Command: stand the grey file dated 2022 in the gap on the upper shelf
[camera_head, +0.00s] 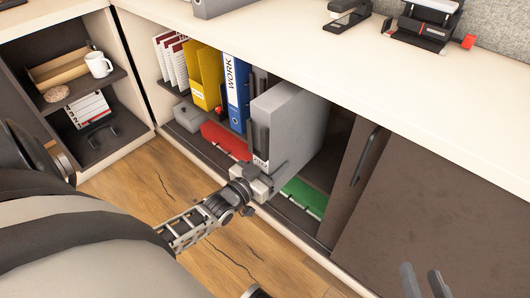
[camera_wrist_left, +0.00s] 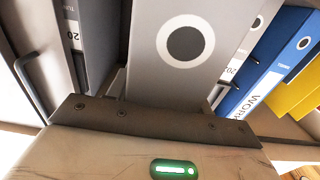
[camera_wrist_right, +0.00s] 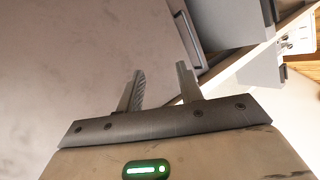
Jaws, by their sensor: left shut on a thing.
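The grey file (camera_head: 288,122) is upright at the mouth of the open cabinet, to the right of the blue WORK binder (camera_head: 235,92). My left gripper (camera_head: 260,178) is shut on its lower front. In the left wrist view the held file's spine (camera_wrist_left: 160,70) shows a round finger hole; its date cannot be read. The upper shelf (camera_head: 338,140) shows partly to the right of the file; the gap is mostly hidden behind it. My right gripper (camera_head: 425,284) is open and empty near the bottom right; its parted fingers also show in the right wrist view (camera_wrist_right: 160,90).
Yellow magazine files (camera_head: 205,75) and other grey files (camera_wrist_left: 85,40) stand near the held file. Below are a red item (camera_head: 226,140) and a green item (camera_head: 305,196). A dark sliding door (camera_head: 430,200) with a handle (camera_head: 364,156) bounds the opening on the right. The worktop (camera_head: 290,45) overhangs above.

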